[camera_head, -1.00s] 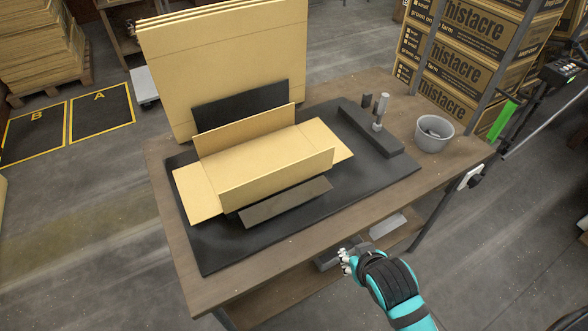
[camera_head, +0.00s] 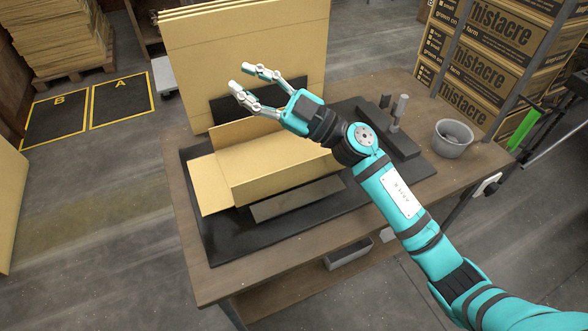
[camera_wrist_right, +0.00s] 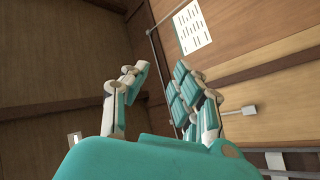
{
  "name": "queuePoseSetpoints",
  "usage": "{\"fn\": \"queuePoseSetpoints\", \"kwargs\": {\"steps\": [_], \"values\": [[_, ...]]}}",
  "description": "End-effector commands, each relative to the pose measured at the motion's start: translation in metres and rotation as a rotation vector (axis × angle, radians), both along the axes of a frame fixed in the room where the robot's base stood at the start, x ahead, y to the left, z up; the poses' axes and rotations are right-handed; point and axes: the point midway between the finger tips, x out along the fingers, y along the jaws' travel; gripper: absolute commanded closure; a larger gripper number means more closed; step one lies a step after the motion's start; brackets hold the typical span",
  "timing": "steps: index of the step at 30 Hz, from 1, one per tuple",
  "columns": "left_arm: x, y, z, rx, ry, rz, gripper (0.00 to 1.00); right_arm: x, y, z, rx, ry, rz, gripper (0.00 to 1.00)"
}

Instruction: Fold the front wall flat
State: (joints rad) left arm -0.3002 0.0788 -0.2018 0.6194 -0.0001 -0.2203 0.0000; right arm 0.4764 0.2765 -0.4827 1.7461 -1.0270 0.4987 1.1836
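A tan cardboard tray blank lies on a black mat (camera_head: 222,240) on the table. Its front wall (camera_head: 285,182) stands up along the near side of the base. Its back wall (camera_head: 230,131) also stands, partly hidden by my right arm. The left end flap (camera_head: 209,186) lies flat on the mat; the right end is hidden behind the arm. My right gripper (camera_head: 240,76) is open and empty, raised above the back of the tray with its fingers pointing left. In the right wrist view its fingers (camera_wrist_right: 162,68) are spread with nothing between them. My left gripper is out of view.
A dark strip (camera_head: 298,198) lies before the front wall. Tall cardboard sheets (camera_head: 190,70) stand behind the tray. A dark block with upright posts (camera_head: 398,112) and a grey bowl (camera_head: 452,138) are at the right. The mat's front left is clear.

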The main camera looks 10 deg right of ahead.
Motion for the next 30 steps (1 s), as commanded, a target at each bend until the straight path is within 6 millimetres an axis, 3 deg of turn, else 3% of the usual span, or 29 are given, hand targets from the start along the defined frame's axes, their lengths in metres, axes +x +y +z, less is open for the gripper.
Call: {"fn": "queuePoseSetpoints", "kwargs": {"steps": [1,3,6,8,10,15,18,21,26,30], "values": [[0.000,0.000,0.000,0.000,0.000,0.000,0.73,-0.004,0.017,-0.001,-0.126,-0.034,0.118,0.73],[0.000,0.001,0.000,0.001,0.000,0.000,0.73,-0.011,0.031,-0.017,-0.323,-0.029,0.272,0.73],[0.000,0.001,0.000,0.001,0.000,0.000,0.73,-0.011,0.023,-0.050,-0.650,0.054,0.423,0.73],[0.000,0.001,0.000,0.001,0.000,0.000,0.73,-0.005,0.004,-0.068,-0.849,0.145,0.466,0.73],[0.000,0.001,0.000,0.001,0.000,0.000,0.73,0.003,-0.028,-0.082,-1.060,0.273,0.475,0.73],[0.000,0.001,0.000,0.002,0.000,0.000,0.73,0.016,-0.104,-0.084,-1.397,0.567,0.396,0.73],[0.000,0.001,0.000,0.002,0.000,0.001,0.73,0.018,-0.129,-0.080,-1.482,0.666,0.354,0.73],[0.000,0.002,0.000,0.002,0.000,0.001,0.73,0.017,-0.136,-0.082,-1.511,0.704,0.339,0.73],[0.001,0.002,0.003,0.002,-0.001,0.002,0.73,0.014,-0.129,-0.100,-1.512,0.707,0.343,0.73],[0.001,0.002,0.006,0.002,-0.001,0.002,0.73,0.010,-0.118,-0.126,-1.510,0.706,0.345,0.73]]}}
